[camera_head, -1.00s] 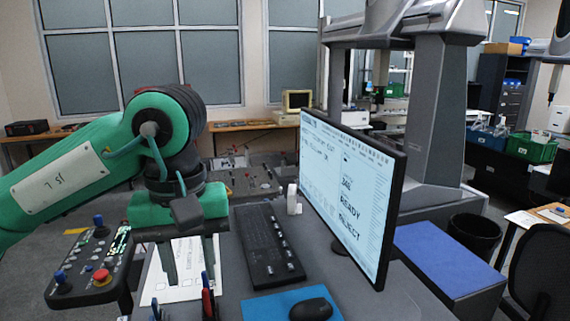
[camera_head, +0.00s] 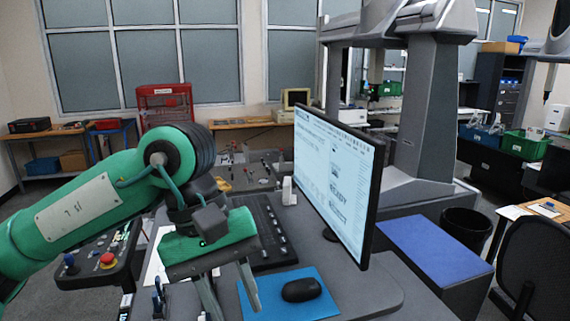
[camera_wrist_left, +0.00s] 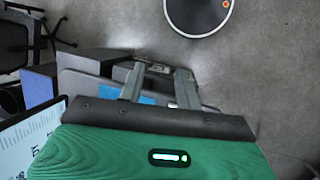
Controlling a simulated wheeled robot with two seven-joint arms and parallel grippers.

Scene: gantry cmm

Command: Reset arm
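My left gripper (camera_head: 232,305) shows at the lower middle of the head view, its green hand tilted and its fingers pointing down. It is open, with two grey fingers apart and nothing between them. It hangs above the desk near the keyboard (camera_head: 268,230) and left of the blue mouse pad (camera_head: 262,296). In the left wrist view the fingers (camera_wrist_left: 160,72) are also apart and empty, with the desk edge and grey floor beyond them. My right gripper is in neither view.
A monitor (camera_head: 335,180) stands right of the keyboard. A black mouse (camera_head: 302,290) lies on the pad. A control console (camera_head: 95,255) with a red button is partly behind my left arm. A blue-topped block (camera_head: 435,250) and a black bin (camera_head: 466,231) stand at right.

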